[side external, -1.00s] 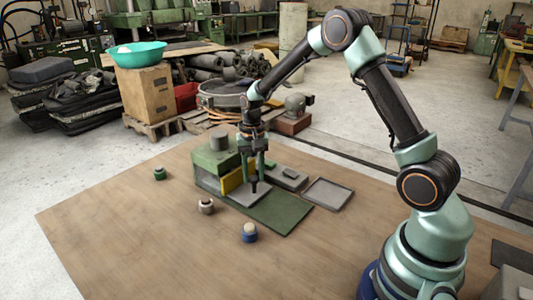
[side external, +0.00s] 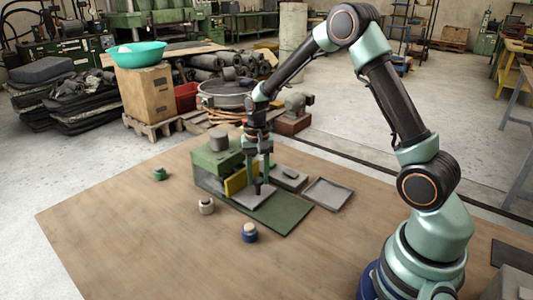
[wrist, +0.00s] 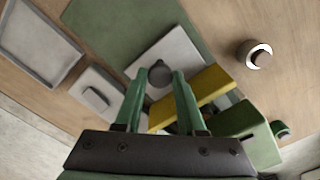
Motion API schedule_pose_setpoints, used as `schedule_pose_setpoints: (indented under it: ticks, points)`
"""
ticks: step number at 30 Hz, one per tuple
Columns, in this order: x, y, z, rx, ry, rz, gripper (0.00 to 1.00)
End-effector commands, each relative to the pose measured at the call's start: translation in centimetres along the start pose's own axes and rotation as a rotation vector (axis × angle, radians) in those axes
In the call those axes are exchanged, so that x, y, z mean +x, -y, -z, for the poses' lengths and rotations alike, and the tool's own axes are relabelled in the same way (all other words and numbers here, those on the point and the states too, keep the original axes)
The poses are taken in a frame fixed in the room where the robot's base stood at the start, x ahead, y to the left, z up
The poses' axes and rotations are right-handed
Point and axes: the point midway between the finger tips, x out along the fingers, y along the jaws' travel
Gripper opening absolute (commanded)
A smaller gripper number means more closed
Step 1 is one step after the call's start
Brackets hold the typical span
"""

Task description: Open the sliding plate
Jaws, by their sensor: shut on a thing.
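The grey sliding plate (side external: 250,200) lies on a green base (side external: 287,214) beside a yellow bar (side external: 236,181). My gripper (side external: 258,187) points down over the plate, its fingers around a dark round knob. In the wrist view, the knob (wrist: 160,74) sits between the two green fingertips of my gripper (wrist: 157,78), and the plate (wrist: 184,52) extends around it. The yellow bar (wrist: 205,96) runs right beside the fingers. The knob is mostly hidden by the fingers in the side view.
A green block (side external: 213,160) with a grey cylinder (side external: 219,141) on top stands behind left. A grey block (side external: 289,178) and a shallow tray (side external: 326,194) lie to the right. Small capped pieces (side external: 206,206), (side external: 250,232) and (side external: 160,174) stand on the board; its front is clear.

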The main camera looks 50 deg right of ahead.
Motion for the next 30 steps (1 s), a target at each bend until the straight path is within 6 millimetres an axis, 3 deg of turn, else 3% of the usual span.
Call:
schedule_pose_setpoints:
  ticks: [15, 28, 29, 30]
  points:
    - [-0.2, -5.9, -5.7, 0.002, -0.005, 0.003, 0.00]
    - [-0.2, -6.4, -6.3, 0.000, -0.008, 0.005, 0.00]
    - [-0.2, -6.4, -6.3, 0.000, -0.008, 0.005, 0.43]
    - [-0.2, -6.4, -6.3, 0.000, -0.007, 0.005, 0.58]
